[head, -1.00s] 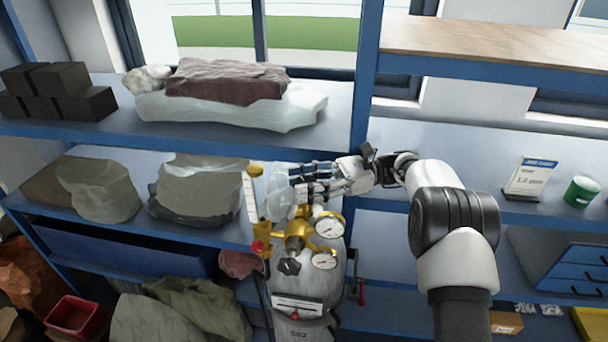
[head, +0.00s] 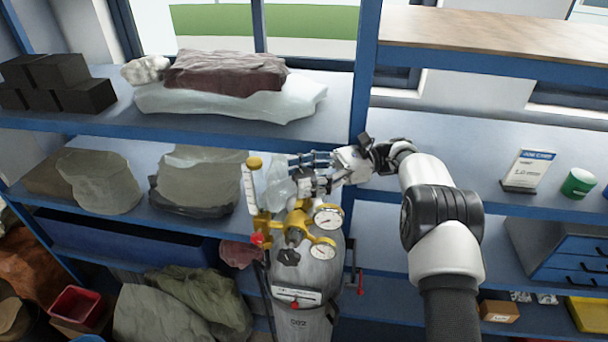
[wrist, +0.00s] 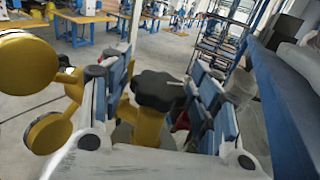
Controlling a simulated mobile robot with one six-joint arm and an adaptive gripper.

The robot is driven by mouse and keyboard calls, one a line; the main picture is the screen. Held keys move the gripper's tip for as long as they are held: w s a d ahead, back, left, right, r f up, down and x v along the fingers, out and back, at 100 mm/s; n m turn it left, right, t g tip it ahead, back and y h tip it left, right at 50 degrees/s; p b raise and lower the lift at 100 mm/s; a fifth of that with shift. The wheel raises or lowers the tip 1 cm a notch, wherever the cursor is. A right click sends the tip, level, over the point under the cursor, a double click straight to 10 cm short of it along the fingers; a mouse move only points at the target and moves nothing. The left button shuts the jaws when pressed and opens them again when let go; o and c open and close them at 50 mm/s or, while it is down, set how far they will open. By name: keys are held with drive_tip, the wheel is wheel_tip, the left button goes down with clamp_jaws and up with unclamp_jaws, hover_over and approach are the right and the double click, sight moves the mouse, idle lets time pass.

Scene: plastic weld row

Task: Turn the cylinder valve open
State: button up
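The grey gas cylinder (head: 318,265) stands upright in front of the shelving, with a brass regulator and two round gauges (head: 327,217) on top. My gripper (head: 300,172) is over the cylinder's top, reaching in from the right. In the wrist view the black lobed valve handwheel (wrist: 157,90) sits on a brass stem between my two blue-padded fingers (wrist: 165,105). The fingers are apart, with a gap visible on both sides of the handwheel. I cannot tell whether either touches it. In the head view my gripper hides the handwheel. A black regulator knob (head: 288,257) shows lower down.
A flowmeter tube with a yellow cap (head: 254,162) stands just left of my gripper. Shelves with wrapped bundles (head: 230,95) lie behind and left. A blue shelf post (head: 362,90) rises close behind my wrist. A small sign (head: 528,170) stands at right.

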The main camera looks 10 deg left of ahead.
drive_tip(key=shift+o, duration=0.6)
drive_tip(key=shift+m+t+y+b, duration=0.3)
drive_tip(key=shift+t+b, duration=0.1)
drive_tip(key=shift+b, duration=0.15)
